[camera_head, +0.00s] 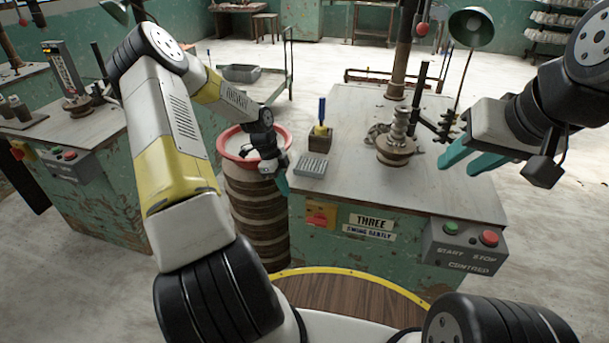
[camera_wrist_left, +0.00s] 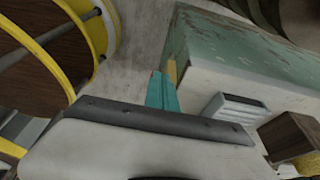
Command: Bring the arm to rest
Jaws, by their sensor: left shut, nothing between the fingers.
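My left gripper (camera_head: 283,184) hangs at the front left edge of the green workbench (camera_head: 350,110), beside a red-rimmed basin (camera_head: 284,136). Its teal fingers are together and hold nothing. In the left wrist view the closed fingers (camera_wrist_left: 162,92) are near the bench's side (camera_wrist_left: 215,42), with clear floor beyond. Whether they touch the bench cannot be told. My right gripper (camera_head: 472,160) is over the bench's right side, its two teal fingers apart with nothing visible between them.
On the bench are a grey ribbed tray (camera_head: 311,165), a wooden block (camera_head: 320,142) holding a blue-and-yellow brush (camera_head: 321,112), and a wheel with a metal stack (camera_head: 397,146). A control box (camera_head: 465,245) is on the bench front. Another bench (camera_head: 75,125) stands left.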

